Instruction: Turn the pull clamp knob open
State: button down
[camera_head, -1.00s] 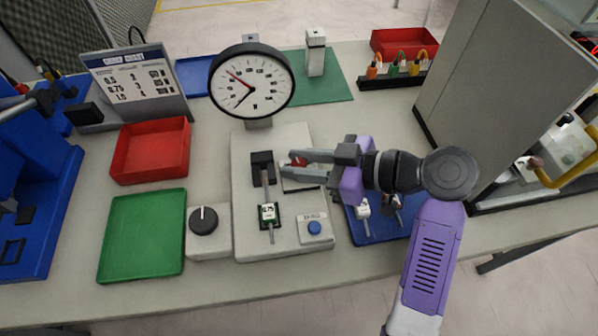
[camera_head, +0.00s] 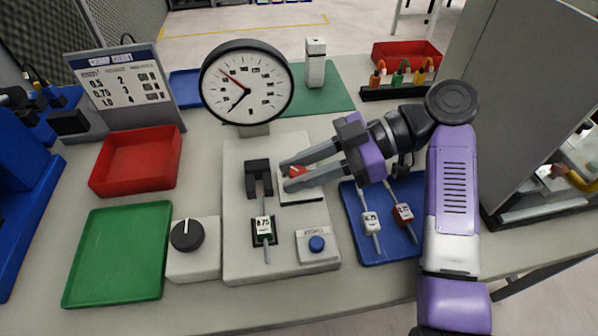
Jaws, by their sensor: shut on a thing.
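A small red knob (camera_head: 296,171) with a pale mark stands on a light plate (camera_head: 303,197) on the grey tester base (camera_head: 236,262). My gripper (camera_head: 288,175) reaches in from the right, its two grey fingers shut on the red knob from either side. The fingers partly hide the knob, so its exact turn is hard to read. Left of it is a black clamp block (camera_head: 258,170), with a cable carrying a 0.75 label (camera_head: 263,228) running down to a lower black holder.
A round dial gauge (camera_head: 246,86) stands behind the base. A black rotary knob (camera_head: 187,235) and a blue button (camera_head: 316,244) are near the front. A blue tray (camera_head: 378,253) with two labelled cables lies under my arm. Red and green trays (camera_head: 115,262) are left; a grey cabinet (camera_head: 530,110) is right.

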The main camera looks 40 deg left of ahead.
aim_at(298, 172)
jog(key=shift+f, duration=0.15)
jog(key=c, duration=1.1)
grip_release()
jog(key=shift+c, duration=0.2)
notch_tip(298, 172, up, 20)
jog(key=p, duration=0.1)
